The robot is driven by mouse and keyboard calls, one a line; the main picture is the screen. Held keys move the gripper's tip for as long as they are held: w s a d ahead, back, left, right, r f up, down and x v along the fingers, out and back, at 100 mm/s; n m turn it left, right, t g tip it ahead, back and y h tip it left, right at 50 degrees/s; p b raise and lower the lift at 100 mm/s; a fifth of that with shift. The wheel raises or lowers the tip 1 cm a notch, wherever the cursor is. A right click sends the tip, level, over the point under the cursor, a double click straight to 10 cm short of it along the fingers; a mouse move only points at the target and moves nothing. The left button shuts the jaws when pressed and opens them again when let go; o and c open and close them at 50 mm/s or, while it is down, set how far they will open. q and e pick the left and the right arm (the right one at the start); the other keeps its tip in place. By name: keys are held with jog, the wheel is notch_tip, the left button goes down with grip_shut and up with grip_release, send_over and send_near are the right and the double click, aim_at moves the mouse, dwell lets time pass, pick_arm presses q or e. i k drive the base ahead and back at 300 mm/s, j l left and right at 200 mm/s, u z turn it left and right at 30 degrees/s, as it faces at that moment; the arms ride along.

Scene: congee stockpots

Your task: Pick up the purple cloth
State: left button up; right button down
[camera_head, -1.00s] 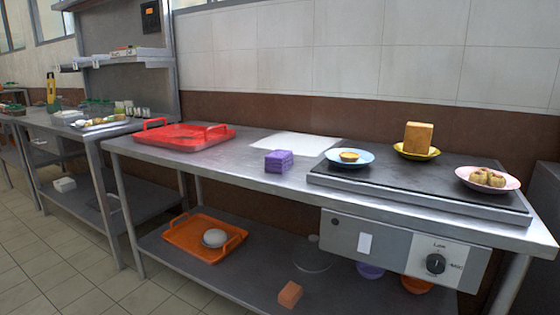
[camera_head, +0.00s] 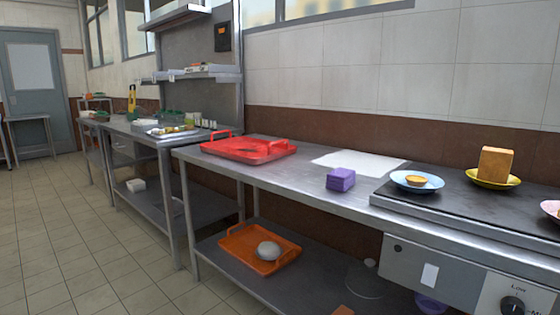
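The purple cloth (camera_head: 341,179) is a small folded stack near the front edge of the steel table (camera_head: 290,190). It lies just left of the dark cooktop and in front of a white sheet. Nothing covers it. Neither of my grippers shows in the head view.
A red tray (camera_head: 248,149) stands left of the cloth. A white sheet (camera_head: 360,163) lies behind it. The cooktop (camera_head: 450,205) at right holds a blue plate (camera_head: 417,182) and a yellow plate (camera_head: 508,183). An orange tray (camera_head: 259,250) is on the lower shelf. Open floor (camera_head: 90,230) lies at left.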

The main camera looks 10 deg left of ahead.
aim_at(341, 180)
jog(key=i+j+z, duration=0.1)
jog(key=z, duration=1.25)
jog(key=j+z, duration=0.3)
jog(key=j, duration=0.15)
jog(key=j+z, duration=0.3)
jog(key=j, duration=0.15)
jog(key=k+j+z, duration=0.15)
jog(key=j+z, duration=0.15)
jog(key=j, duration=0.15)
jog(key=k+j+z, duration=0.15)
jog(key=j+z, duration=0.15)
jog(key=j, duration=0.15)
